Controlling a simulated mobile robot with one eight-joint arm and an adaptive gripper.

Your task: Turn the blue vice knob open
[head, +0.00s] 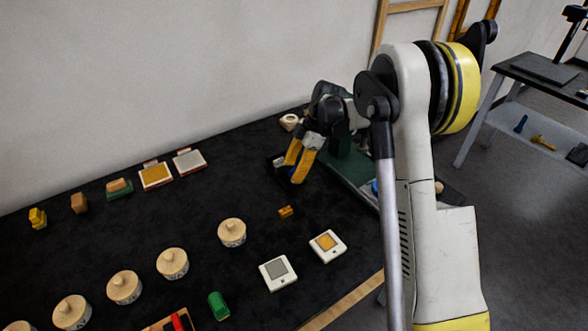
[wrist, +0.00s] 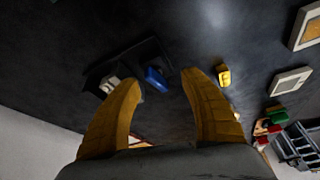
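My gripper (head: 293,171) hangs over the black table with its yellow fingers apart and nothing between them. The fingers also show apart in the wrist view (wrist: 163,84). A green vice-like body (head: 350,166) stands behind and right of the gripper, largely hidden by my arm. A small blue spot (head: 375,187), possibly the knob, shows at its right edge beside my arm. In the wrist view, a blue piece (wrist: 156,78) lies in a dark tray (wrist: 98,76) beyond the fingertips. I cannot tell whether it is the knob.
White switch plates (head: 278,272) and several round wooden knobs (head: 232,232) occupy the front. A green block (head: 218,305) is near the front edge. The wall borders the back.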

